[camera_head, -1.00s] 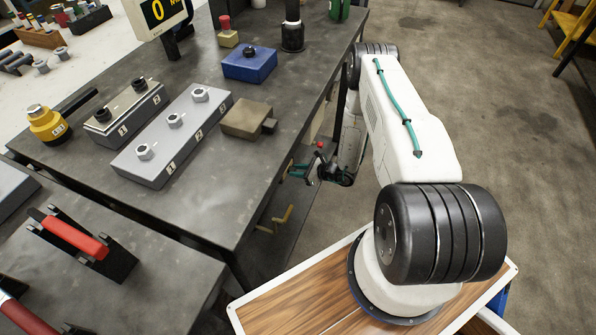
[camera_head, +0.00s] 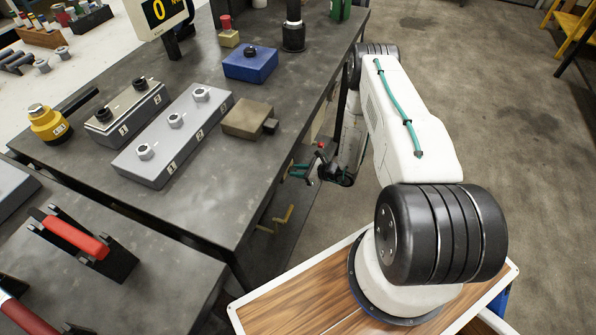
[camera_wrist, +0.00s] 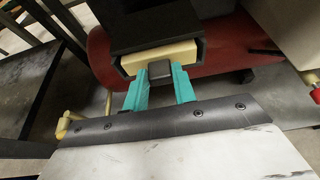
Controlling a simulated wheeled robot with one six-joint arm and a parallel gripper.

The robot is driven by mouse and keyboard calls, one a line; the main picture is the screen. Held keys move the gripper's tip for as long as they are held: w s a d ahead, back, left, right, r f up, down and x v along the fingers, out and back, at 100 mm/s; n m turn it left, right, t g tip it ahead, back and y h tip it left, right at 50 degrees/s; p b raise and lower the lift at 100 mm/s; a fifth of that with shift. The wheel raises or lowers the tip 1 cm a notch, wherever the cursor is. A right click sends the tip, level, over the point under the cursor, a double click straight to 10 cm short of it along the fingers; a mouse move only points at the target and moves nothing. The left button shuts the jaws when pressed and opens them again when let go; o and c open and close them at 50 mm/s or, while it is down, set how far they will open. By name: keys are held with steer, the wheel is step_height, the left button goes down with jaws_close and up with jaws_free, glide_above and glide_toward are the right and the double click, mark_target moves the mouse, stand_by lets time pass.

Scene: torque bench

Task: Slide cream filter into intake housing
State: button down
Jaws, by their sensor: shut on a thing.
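In the wrist view, the cream filter (camera_wrist: 186,55) sits in the mouth of the black intake housing (camera_wrist: 155,27). The dark rim runs along its top and sides. How deep it sits cannot be told from this angle. My gripper (camera_wrist: 160,80) has its two teal fingers shut on the grey tab at the front of the filter. In the head view, my gripper (camera_head: 304,172) shows small and low beside the bench's right side, under its top. The filter and housing cannot be made out there.
A red cylinder (camera_wrist: 231,48) lies behind the housing. The dark bench (camera_head: 190,215) carries a grey block with several fittings (camera_head: 168,140), a blue box (camera_head: 250,65) and a brown block (camera_head: 247,118). Yellow hooks (camera_head: 283,220) stick out below its edge. Open floor lies to the right.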

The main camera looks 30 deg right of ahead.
steer(key=c, duration=1.1)
jaws_free()
steer(key=shift+r, duration=0.1)
steer(key=shift+o, duration=0.2)
steer(key=v, duration=0.7)
steer(key=shift+s+d+r, duration=0.15)
steer(key=shift+s+d, duration=0.05)
steer(key=shift+s, duration=0.1)
